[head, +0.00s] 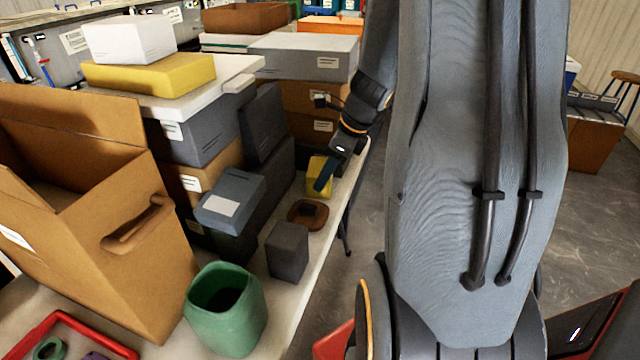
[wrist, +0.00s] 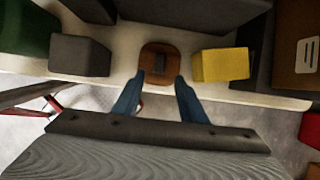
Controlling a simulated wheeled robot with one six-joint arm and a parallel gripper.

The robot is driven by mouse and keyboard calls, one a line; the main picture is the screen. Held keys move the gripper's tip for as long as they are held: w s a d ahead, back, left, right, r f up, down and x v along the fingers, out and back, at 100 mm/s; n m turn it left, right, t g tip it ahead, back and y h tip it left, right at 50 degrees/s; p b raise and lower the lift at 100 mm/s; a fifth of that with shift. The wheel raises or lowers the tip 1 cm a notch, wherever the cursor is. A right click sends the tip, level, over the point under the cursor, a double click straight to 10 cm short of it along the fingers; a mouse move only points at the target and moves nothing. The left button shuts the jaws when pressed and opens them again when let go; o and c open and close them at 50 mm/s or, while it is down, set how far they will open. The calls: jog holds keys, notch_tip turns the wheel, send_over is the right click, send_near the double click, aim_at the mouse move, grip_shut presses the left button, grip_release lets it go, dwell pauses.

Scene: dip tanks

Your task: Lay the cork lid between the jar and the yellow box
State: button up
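The brown cork lid (head: 313,223) with a dark knob lies flat on the pale table. It also shows in the wrist view (wrist: 148,62), between a dark grey block (wrist: 80,56) and the yellow box (wrist: 221,65), with gaps on both sides. The yellow box (head: 316,186) is partly hidden by my gripper in the head view. The green open-topped container (head: 243,310), which looks like the jar, stands beyond the dark grey block and is cut off in the wrist view (wrist: 28,30). My gripper (wrist: 160,80) is open and empty, its blue fingertips apart near the lid's edge.
The dark grey block (head: 288,252) stands between the green container and the lid. Dark boxes (head: 230,200) line the table behind the lid. A large cardboard box (head: 130,240) stands left. The table's front edge is close to the lid, with open floor beyond.

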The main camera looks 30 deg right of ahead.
jog(key=s+a+n+g+h, duration=0.1)
jog(key=s+a+n, duration=0.2)
jog(key=a+n, duration=0.3)
jog(key=s+a+n+g, duration=0.1)
jog(key=s+a+n, duration=0.3)
jog(key=n, duration=0.8)
jog(key=s+a+r+n+g+h, duration=0.1)
jog(key=s+a+n, duration=0.3)
jog(key=a+n, duration=0.3)
jog(key=shift+a+r+n+h, duration=0.1)
jog(key=shift+a+n+h, duration=0.25)
jog(key=shift+n, duration=0.85)
jog(key=shift+s+a+n, duration=0.15)
jog(key=shift+a+n, duration=0.05)
jog(key=shift+n, duration=0.4)
